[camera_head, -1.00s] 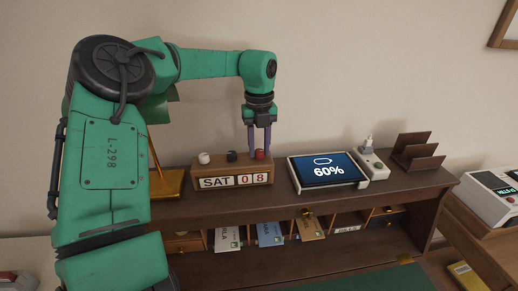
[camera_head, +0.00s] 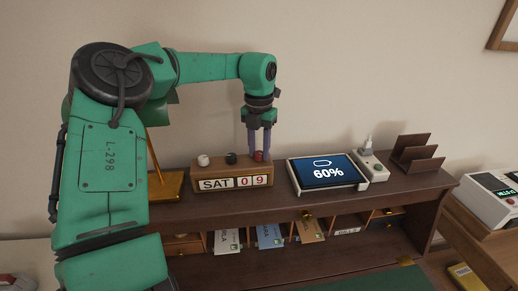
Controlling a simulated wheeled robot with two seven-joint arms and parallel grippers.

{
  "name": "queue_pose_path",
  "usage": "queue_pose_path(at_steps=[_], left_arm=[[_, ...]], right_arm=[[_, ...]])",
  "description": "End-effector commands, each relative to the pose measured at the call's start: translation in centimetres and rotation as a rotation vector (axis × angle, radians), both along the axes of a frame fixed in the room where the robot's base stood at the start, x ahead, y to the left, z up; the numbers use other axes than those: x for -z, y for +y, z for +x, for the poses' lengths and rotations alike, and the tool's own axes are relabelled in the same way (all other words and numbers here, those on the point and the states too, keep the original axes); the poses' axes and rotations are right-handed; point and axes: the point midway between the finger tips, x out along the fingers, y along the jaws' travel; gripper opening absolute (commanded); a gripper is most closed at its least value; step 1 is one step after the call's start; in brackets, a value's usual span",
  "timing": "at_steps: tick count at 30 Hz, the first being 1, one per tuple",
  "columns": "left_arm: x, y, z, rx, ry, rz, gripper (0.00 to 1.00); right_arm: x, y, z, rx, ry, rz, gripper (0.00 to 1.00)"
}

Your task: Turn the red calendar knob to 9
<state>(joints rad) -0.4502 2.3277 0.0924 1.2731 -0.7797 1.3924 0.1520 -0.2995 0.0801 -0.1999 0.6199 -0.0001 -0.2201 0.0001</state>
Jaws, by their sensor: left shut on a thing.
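The wooden calendar (camera_head: 233,174) stands on the top shelf of the desk and reads SAT 0 9. On its top are a white knob (camera_head: 204,160), a black knob (camera_head: 231,158) and the red knob (camera_head: 259,156) at the right end. My left gripper (camera_head: 259,153) points straight down and is shut on the red knob, with a finger on each side partly covering it. My right gripper is not in view.
A brown letter rack (camera_head: 417,153) stands further right. A gold stand (camera_head: 165,184) is close on the left. Envelopes fill slots below.

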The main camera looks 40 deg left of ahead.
Motion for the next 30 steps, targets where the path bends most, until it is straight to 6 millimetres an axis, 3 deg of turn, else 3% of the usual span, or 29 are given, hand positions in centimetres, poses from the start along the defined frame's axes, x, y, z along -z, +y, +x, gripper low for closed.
queue_pose_path(at_steps=[14, 15, 17, 30], left_arm=[[0.5, -0.1, -0.3, 0.017, 0.017, -0.004, 0.0], [0.5, -0.1, -0.3, 0.017, 0.017, -0.004, 0.44], [0.5, -0.1, -0.3, 0.017, 0.016, -0.004, 0.67], [-0.7, 0.0, 0.0, 0.014, 0.002, -0.001, 0.67]], right_arm=[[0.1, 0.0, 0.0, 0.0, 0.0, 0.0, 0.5], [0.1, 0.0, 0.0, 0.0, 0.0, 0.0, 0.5], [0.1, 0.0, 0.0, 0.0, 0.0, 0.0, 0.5], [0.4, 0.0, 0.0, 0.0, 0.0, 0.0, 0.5]])
